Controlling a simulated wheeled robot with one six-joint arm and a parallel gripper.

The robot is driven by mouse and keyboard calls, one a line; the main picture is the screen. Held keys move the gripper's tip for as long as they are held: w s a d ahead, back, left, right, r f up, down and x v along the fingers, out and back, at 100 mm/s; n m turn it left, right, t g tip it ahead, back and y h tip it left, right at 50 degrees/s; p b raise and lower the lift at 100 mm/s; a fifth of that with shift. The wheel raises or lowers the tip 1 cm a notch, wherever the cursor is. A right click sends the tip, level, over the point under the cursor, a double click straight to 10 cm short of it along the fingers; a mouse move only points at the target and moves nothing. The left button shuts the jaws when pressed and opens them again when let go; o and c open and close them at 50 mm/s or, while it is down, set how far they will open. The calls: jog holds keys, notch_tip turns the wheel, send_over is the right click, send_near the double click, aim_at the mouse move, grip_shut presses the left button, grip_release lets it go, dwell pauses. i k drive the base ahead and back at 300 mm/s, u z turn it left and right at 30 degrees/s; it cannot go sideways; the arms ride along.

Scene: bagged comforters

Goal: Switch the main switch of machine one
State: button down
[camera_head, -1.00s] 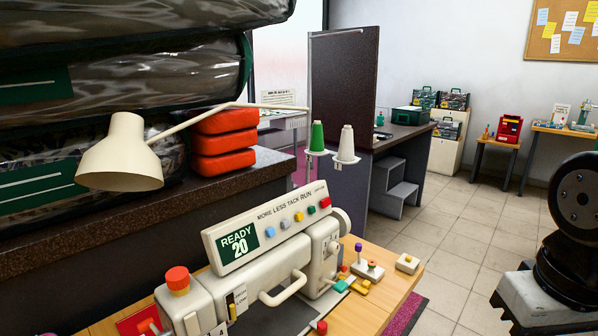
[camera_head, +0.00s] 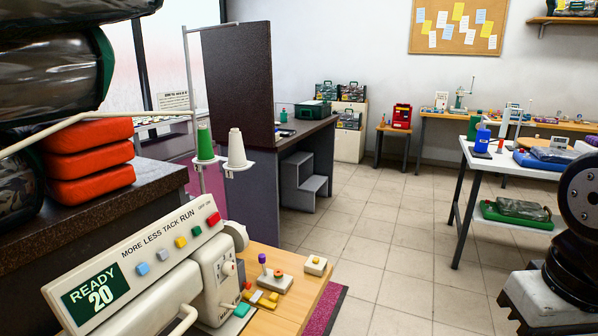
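A cream sewing machine (camera_head: 205,282) stands at the lower left on a wooden table. Its sloped panel (camera_head: 133,262) shows "READY 20", the words MORE, LESS, TACK, RUN, and several coloured buttons. A red button (camera_head: 213,219) sits at the panel's right end below small lettering that seems to read OFF ON. I cannot tell whether this machine is machine one; no such label is readable. A dark arm joint of mine shows at the right edge. My gripper is out of view.
Spools (camera_head: 236,150) stand behind the machine. A white table (camera_head: 478,160) with items stands at right. Tiled floor (camera_head: 385,235) is clear between the desk (camera_head: 302,130) and that table.

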aim_at(212, 219)
jog(key=u, duration=0.55)
jog(key=i, duration=0.2)
jog(key=u, duration=0.45)
